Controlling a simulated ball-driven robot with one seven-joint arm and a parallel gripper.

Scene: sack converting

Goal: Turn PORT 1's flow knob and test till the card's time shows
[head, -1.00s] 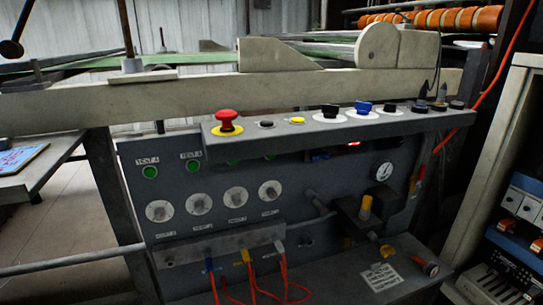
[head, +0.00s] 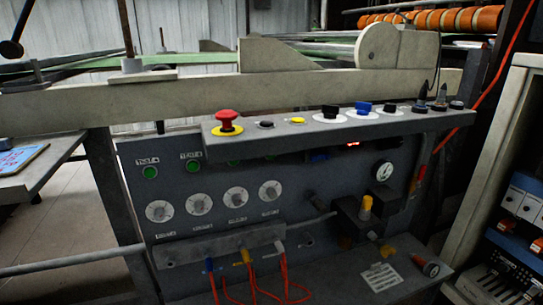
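A dark upright panel carries a row of pale round dials with grey knobs: the far left knob (head: 160,211), the second (head: 199,204), the third (head: 236,197) and the far right knob (head: 270,190). Small labels sit below them, too blurred to tell which is PORT 1. Above are green buttons with TEST labels, the left one (head: 150,172) and another (head: 193,166); others are partly hidden under the shelf. A white printed card (head: 381,277) lies on the lower ledge, its text unreadable. My gripper is not in view.
A shelf (head: 220,150) with a red mushroom button (head: 228,119) and several other controls overhangs the panel. Blue, yellow and white plugs with orange cables hang from a grey bar (head: 185,249). A round gauge (head: 384,171) and yellow-topped valve (head: 366,204) are at right.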

